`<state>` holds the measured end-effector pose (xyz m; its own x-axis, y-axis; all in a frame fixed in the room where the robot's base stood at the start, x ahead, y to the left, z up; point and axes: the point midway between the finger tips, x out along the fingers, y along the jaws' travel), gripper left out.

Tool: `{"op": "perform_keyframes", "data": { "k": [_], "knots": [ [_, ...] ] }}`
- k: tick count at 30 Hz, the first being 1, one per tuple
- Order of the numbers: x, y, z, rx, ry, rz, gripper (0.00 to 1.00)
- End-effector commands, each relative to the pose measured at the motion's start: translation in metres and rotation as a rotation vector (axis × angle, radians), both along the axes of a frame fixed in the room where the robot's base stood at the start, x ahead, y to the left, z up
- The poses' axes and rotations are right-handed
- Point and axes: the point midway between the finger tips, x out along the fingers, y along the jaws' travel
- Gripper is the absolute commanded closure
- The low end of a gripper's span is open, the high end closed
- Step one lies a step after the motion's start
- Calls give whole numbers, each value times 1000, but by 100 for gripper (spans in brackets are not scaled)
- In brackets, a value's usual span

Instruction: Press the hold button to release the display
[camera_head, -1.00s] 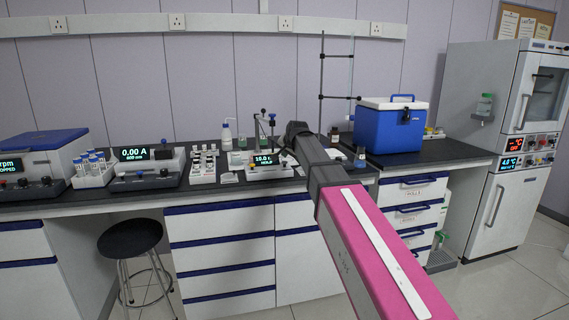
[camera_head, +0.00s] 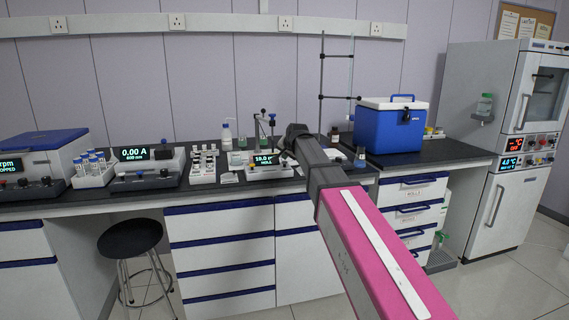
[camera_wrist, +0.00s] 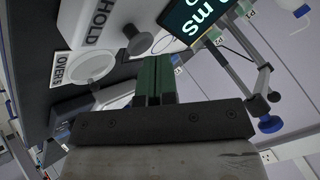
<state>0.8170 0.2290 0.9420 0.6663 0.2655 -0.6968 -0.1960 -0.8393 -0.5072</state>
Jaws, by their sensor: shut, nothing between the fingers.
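The meter (camera_head: 263,172) stands on the bench in the head view, partly behind my arm. Its lit display (camera_head: 266,159) shows 10.0 and HOLD. In the wrist view the display (camera_wrist: 198,14) is at the top, cut off, with "mS" visible. A pale panel (camera_wrist: 88,32) carries the word HOLD. A grey round button or knob (camera_wrist: 138,42) sits beside that label. My gripper (camera_wrist: 156,62) is shut and empty, its green fingertips close to the grey knob. I cannot tell whether they touch.
A white round part (camera_wrist: 92,67) lies by an "OVER 5" label. A jointed stand arm (camera_wrist: 262,85) with a blue knob is close on the right.

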Motion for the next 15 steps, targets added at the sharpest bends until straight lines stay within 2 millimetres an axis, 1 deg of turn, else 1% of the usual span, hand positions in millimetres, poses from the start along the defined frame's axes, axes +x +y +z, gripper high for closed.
{"op": "perform_keyframes", "data": {
  "k": [15],
  "knots": [
    [0, 0, -6, 0, 0, 0, 100]
  ]
}}
